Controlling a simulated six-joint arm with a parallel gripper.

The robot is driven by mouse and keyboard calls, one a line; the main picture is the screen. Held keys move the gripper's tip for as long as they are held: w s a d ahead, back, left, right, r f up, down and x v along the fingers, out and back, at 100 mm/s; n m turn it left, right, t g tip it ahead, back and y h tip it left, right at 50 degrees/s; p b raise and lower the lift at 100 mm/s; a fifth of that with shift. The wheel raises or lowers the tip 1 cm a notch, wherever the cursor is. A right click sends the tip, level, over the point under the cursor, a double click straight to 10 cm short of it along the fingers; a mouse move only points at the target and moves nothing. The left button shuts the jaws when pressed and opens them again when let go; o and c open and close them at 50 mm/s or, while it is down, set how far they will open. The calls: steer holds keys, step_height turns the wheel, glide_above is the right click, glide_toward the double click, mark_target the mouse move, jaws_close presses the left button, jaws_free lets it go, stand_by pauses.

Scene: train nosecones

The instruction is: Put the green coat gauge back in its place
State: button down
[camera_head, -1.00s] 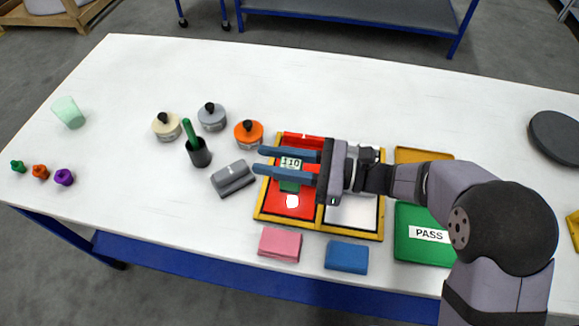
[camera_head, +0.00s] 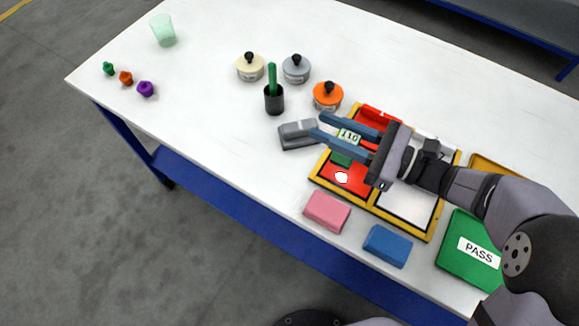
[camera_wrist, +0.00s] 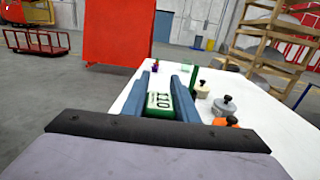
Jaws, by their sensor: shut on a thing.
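The green coat gauge with a white label reading 110 (camera_head: 348,137) is between the two blue fingers of my gripper (camera_head: 318,125), which is shut on it. In the wrist view the gauge (camera_wrist: 159,101) lies between the fingers with its label facing up. My gripper holds it over the red side of a yellow-framed tray (camera_head: 375,208). A grey block with a raised part (camera_head: 298,134) sits on the table just left of the fingertips. The gauge's lower end is partly hidden by the near finger, and I cannot tell its height above the tray.
Orange (camera_head: 328,96), grey (camera_head: 296,68) and cream (camera_head: 250,66) lidded pots and a dark cup with a green handle (camera_head: 274,98) stand behind. Pink (camera_head: 327,211) and blue (camera_head: 388,245) blocks lie in front; a green PASS box (camera_head: 462,268) is right.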

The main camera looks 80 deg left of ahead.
steer(key=s+r+n+g+h+b, duration=0.25)
steer(key=s+b, duration=0.25)
steer(key=s, duration=1.1)
steer(key=shift+w+a+m+t+y, duration=1.55)
steer(key=shift+a+y, duration=0.1)
steer(key=shift+a, duration=0.2)
steer(key=shift+f+p, duration=0.55)
steer(key=shift+f, duration=4.6)
steer(key=shift+f, duration=0.2)
steer(key=c, duration=1.4)
jaws_free()
steer(key=shift+r, duration=0.1)
